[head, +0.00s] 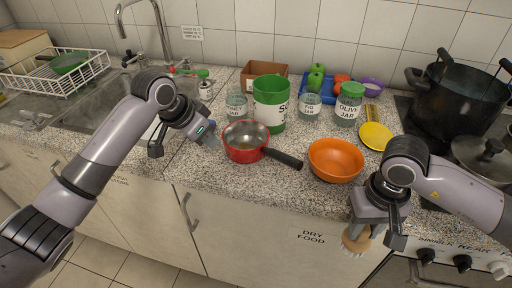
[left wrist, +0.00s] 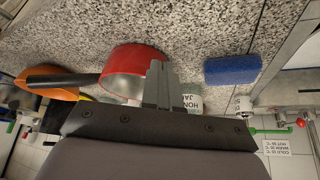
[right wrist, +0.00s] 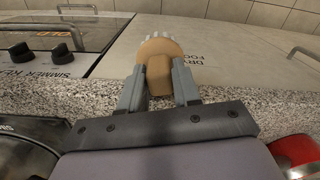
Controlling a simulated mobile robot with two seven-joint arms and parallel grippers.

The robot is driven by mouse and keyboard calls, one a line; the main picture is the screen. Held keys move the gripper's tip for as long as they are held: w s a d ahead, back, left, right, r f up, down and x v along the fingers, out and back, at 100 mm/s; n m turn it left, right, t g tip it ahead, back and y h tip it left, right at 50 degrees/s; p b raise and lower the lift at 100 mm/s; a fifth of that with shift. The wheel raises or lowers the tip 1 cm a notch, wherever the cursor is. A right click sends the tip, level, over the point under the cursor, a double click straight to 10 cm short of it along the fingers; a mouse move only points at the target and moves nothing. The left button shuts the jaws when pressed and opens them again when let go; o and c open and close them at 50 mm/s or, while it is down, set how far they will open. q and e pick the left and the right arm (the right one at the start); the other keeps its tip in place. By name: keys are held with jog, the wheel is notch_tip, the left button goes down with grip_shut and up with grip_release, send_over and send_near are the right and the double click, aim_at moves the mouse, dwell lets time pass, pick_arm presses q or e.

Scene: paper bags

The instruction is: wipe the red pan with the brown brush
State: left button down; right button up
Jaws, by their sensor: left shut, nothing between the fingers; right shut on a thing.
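The red pan (head: 243,151) stands on the granite counter, its black handle (head: 283,158) pointing right toward the orange bowl. In the left wrist view the pan (left wrist: 135,60) is close to my fingers. My left gripper (head: 211,139) is shut and empty at the pan's left rim; I cannot tell if it touches. The brown brush (head: 354,241) is in my right gripper (head: 368,230), in front of the counter's edge and the dry food drawer. In the right wrist view the brush (right wrist: 158,62) sits between both fingers, its light bristles partly visible.
An orange bowl (head: 336,160) stands right of the pan. A green-and-white can (head: 271,104) and jars stand behind. The stove with a black pot (head: 453,92) is at right. A blue sponge (left wrist: 232,70) lies on the counter near my left gripper. The sink is at left.

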pick_arm(q)
jog(key=shift+f, duration=0.9)
dwell(0.3)
jog(key=shift+r, duration=1.2)
pick_arm(e)
jog(key=shift+r, duration=0.1)
pick_arm(q)
notch_tip(320, 180, up, 4)
jog(key=shift+f, duration=0.15)
